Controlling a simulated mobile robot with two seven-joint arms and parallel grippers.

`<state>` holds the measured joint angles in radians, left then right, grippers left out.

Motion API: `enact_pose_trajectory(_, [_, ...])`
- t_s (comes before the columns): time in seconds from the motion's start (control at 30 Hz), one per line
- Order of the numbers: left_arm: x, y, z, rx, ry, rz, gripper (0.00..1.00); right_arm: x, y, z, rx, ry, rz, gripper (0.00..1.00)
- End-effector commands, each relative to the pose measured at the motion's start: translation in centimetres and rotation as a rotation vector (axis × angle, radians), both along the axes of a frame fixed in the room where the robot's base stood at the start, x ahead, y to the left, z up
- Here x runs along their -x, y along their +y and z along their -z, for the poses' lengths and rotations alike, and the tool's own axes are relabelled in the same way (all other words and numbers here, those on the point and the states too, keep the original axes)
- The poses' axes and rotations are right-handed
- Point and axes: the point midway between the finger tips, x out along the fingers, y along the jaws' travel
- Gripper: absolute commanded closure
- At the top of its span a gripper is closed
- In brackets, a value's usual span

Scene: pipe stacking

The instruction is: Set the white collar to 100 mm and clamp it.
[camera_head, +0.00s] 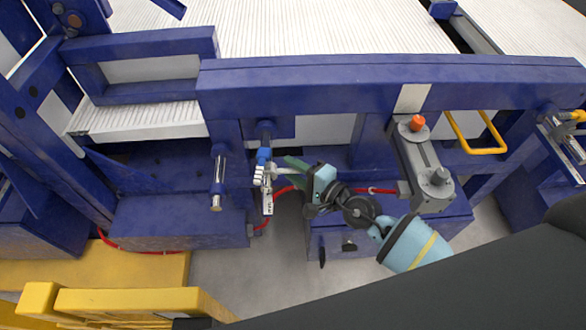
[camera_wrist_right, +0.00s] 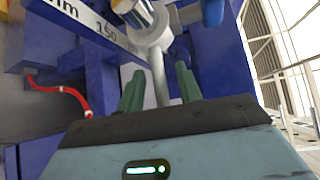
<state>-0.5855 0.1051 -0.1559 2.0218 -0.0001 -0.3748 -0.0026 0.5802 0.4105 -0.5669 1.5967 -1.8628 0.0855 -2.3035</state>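The scale (camera_wrist_right: 85,20) reads "mm" and "150" there; the collar's exact reading cannot be told. My right gripper (camera_head: 284,170) is beside the collar. In its wrist view, the green fingers (camera_wrist_right: 160,88) stand apart on either side of the lever, with visible gaps. My left gripper is not in view.
A blue beam (camera_head: 330,85) runs above the collar. A metal rod (camera_head: 217,185) hangs to the left. A grey arm with an orange knob (camera_head: 417,122) and a yellow handle (camera_head: 478,148) are to the right. A red hose (camera_wrist_right: 62,90) runs below the scale.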

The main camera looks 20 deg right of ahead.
Motion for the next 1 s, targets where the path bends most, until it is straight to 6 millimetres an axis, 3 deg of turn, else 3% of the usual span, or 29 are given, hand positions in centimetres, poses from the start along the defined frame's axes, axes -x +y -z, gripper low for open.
enact_pose_trajectory(0.33, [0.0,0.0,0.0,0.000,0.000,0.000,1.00,-0.3,0.3,0.1,0.000,0.001,-0.001,0.65])
enact_pose_trajectory(0.6, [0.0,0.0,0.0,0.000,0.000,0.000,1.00,-0.3,0.3,0.1,0.000,0.001,-0.001,1.00])
enact_pose_trajectory(0.87, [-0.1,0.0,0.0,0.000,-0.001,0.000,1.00,-0.4,0.2,0.0,-0.001,0.001,-0.001,1.00])
enact_pose_trajectory(1.0, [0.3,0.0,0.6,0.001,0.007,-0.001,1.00,-1.4,0.0,0.2,0.000,0.001,0.000,1.00])
